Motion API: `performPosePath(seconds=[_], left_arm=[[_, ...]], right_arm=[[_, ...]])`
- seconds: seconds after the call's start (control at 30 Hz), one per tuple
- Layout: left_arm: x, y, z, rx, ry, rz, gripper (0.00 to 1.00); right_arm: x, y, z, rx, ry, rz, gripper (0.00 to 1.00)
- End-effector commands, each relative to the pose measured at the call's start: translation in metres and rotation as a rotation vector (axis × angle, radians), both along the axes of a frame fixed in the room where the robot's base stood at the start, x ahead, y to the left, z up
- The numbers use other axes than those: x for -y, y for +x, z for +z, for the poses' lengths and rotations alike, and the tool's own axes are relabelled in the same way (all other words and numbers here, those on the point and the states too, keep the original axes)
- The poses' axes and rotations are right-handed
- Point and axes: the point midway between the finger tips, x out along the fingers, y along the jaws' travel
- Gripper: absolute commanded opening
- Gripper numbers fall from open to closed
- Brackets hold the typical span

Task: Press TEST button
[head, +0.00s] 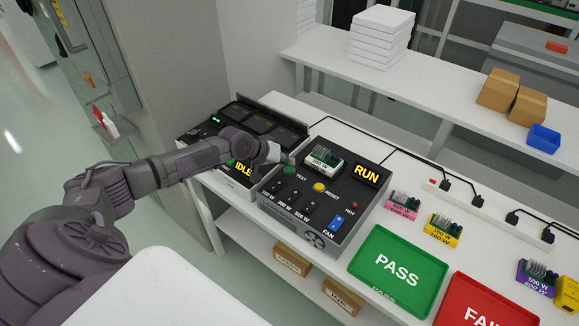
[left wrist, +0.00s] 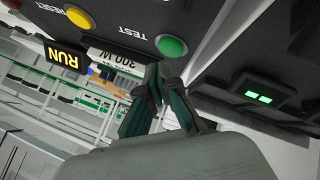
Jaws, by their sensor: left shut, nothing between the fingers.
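The green TEST button (head: 290,170) is on the sloped panel of the dark test box (head: 345,228), which has a lit RUN sign (head: 367,174). The button also shows in the left wrist view (left wrist: 171,46), with the yellow RESET button (left wrist: 165,11) beyond it. My left gripper (head: 278,153) is shut and empty, just behind and above the TEST button. In the left wrist view its fingertips (left wrist: 156,74) are close to the green button; whether they touch it I cannot tell. A module with a white label (head: 323,160) sits on the box. My right gripper is not in view.
A second unit with an IDLE sign (head: 243,169) stands left of the box, under my left arm. To the right are a green PASS tray (head: 434,262), a red FAIL tray (head: 530,318), and pink (head: 402,206) and yellow (head: 441,231) modules. A power strip (head: 480,202) lies behind.

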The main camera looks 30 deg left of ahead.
Motion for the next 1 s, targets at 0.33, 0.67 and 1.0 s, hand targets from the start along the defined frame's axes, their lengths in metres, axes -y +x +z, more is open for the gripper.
performPosePath(seconds=[0.33, 0.67, 1.0], left_arm=[[0.000, 0.000, 0.002, 0.000, 0.000, 0.000, 0.00], [0.001, 0.000, 0.031, 0.000, -0.001, -0.001, 0.00], [0.000, 0.000, 0.052, -0.001, 0.000, -0.001, 0.00]], right_arm=[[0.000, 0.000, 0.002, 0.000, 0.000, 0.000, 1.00], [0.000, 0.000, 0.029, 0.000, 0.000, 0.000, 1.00], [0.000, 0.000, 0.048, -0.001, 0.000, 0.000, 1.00]])
